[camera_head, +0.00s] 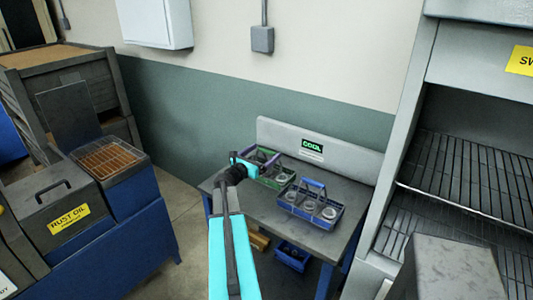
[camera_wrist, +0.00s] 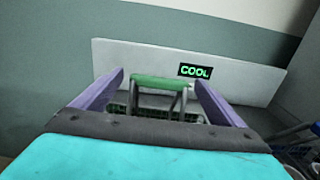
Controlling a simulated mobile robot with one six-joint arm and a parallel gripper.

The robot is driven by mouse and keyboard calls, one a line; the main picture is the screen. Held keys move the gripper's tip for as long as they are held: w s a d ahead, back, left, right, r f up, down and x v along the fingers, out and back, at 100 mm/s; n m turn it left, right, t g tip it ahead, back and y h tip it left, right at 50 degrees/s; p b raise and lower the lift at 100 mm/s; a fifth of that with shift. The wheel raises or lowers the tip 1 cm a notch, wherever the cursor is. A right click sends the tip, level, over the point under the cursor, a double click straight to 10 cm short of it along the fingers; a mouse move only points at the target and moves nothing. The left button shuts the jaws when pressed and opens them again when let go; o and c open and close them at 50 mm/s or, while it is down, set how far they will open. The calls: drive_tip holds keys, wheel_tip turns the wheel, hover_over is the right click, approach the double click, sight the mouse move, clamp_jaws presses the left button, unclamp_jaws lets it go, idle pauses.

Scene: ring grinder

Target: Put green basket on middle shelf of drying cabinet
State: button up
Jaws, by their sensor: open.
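The green basket (camera_head: 275,179) stands on the dark bench top under the "COOL" sign and has round metal parts in it. My gripper (camera_head: 262,157) is at this basket. In the wrist view my gripper (camera_wrist: 160,92) has its two purple fingers apart, one on each side of the green handle (camera_wrist: 160,82). I cannot tell whether a finger touches the handle. The drying cabinet (camera_head: 411,130) is at the right, with wire shelves.
A blue basket (camera_head: 325,215) with round parts stands close to the right of the green one on the bench (camera_head: 238,200). A grey box-like block (camera_head: 450,268) is in front of the cabinet. A blue rust oil station (camera_head: 100,235) is at the left.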

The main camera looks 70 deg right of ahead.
drive_tip(key=b+v, duration=0.2)
drive_tip(key=v, duration=0.7)
drive_tip(key=shift+a, duration=0.25)
idle(0.4)
